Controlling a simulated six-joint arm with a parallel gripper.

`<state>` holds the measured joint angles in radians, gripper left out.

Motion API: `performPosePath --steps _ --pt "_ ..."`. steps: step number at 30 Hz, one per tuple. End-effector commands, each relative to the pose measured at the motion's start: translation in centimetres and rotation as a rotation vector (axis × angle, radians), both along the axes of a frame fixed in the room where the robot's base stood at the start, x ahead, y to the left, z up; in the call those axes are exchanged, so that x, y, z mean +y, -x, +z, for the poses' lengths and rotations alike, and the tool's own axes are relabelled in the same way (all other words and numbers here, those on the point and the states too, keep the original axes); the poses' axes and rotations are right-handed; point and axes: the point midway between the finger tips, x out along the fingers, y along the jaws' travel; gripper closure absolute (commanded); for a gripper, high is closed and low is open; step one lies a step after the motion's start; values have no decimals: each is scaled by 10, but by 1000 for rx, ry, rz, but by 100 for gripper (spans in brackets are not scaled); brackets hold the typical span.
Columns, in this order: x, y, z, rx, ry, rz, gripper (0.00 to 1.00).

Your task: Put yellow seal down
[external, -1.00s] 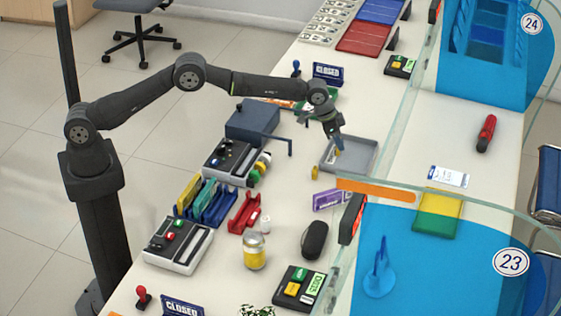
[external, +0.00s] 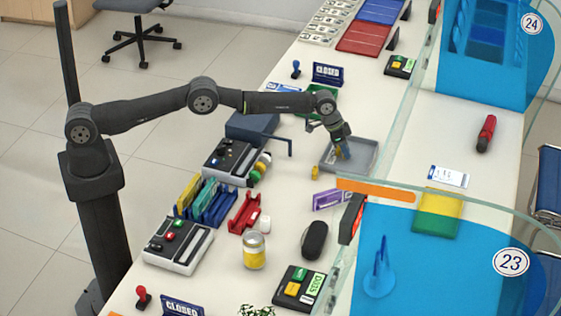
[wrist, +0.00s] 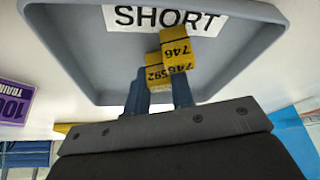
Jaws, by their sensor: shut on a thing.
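The yellow seal (wrist: 177,50) carries printed numbers and shows as two yellow block shapes at my fingertips in the wrist view. My gripper (wrist: 158,92) is shut on it, with its blue fingers pointing into the grey tray (wrist: 82,62) labelled SHORT. In the external view my gripper (external: 342,151) is low over the left part of the tray (external: 366,164), with the yellow seal (external: 338,153) at its tip. I cannot tell whether the seal touches the tray floor.
Another small yellow piece (external: 315,172) stands on the counter just outside the tray's near left corner. A dark blue box (external: 251,126) is to the left, and the glass partition (external: 402,110) rises to the right.

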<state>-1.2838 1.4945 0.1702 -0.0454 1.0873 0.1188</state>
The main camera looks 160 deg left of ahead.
Motion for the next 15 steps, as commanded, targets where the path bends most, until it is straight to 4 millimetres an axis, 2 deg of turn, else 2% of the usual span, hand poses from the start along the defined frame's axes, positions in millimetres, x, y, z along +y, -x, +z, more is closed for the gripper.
performPosePath --steps 10,11,13,14,15 --pt "0 0 -3 0 0 0 99" --pt "0 0 -3 0 -1 0 74" --pt "0 0 -3 0 -1 0 61" --pt "0 0 -3 0 -1 0 57" --pt "0 0 -3 0 -1 0 57"
